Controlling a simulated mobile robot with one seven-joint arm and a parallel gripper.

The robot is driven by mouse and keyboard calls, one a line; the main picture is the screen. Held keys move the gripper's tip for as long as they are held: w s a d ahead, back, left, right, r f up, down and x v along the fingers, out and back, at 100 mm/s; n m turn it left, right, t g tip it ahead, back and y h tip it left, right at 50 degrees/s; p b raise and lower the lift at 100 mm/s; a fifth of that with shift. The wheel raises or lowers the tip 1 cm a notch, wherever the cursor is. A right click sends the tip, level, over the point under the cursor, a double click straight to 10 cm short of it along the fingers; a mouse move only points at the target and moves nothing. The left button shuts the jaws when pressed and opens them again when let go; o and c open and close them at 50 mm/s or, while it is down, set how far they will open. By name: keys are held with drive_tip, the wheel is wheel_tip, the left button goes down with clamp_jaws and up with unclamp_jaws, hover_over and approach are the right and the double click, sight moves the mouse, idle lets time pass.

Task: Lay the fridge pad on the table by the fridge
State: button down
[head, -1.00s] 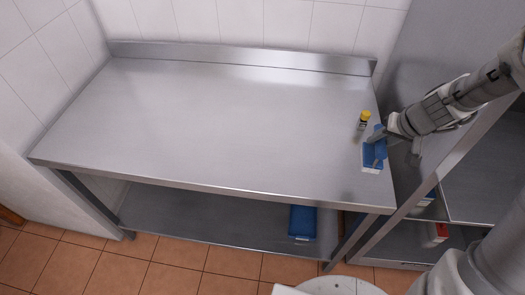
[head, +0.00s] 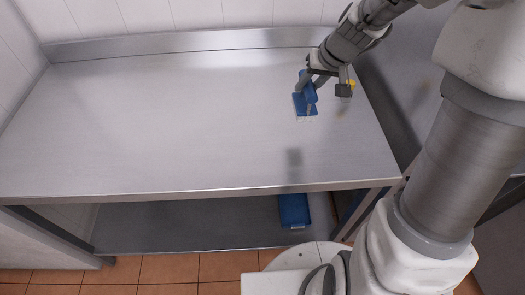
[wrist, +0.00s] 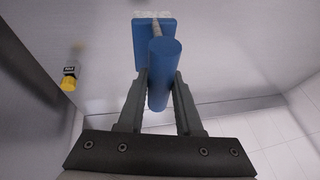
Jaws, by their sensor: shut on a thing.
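The fridge pad is blue, with a round blue handle and a pale edge. In the head view the pad (head: 303,106) is over the right part of the steel table (head: 160,120). My gripper (head: 311,86) is shut on its handle. In the wrist view the handle (wrist: 164,70) is between my gripper's fingers (wrist: 160,85), with the flat pad (wrist: 142,38) beyond it. A dark patch on the table in front of the pad looks like a shadow. I cannot tell for sure whether the pad touches the table. The fridge (head: 386,85) is a grey wall at the right.
A small yellow-capped bottle (head: 351,83) stands right of the pad, partly hidden by my gripper; it also shows in the wrist view (wrist: 69,80). Another blue item (head: 294,210) lies on the lower shelf. The table's middle and left are clear.

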drive_tip(key=shift+d+f+b, duration=0.15)
drive_tip(key=shift+d+b, duration=0.2)
drive_tip(key=shift+b, duration=0.9)
drive_tip(key=shift+s+d+r+b, duration=0.25)
drive_tip(key=shift+s+r+b, duration=0.05)
drive_tip(key=shift+b, duration=0.25)
drive_tip(key=shift+s+a+f, duration=0.2)
drive_tip(key=shift+a+f, duration=1.6)
drive_tip(key=shift+a, duration=0.15)
drive_tip(key=shift+s+a+f, duration=0.15)
drive_tip(key=shift+a+f, duration=1.6)
drive_tip(key=shift+a, duration=0.15)
drive_tip(key=shift+s+a+f, duration=0.2)
drive_tip(key=shift+a+f, duration=1.6)
drive_tip(key=shift+a, duration=0.15)
drive_tip(key=shift+f, duration=0.1)
drive_tip(key=c, duration=0.6)
unclamp_jaws()
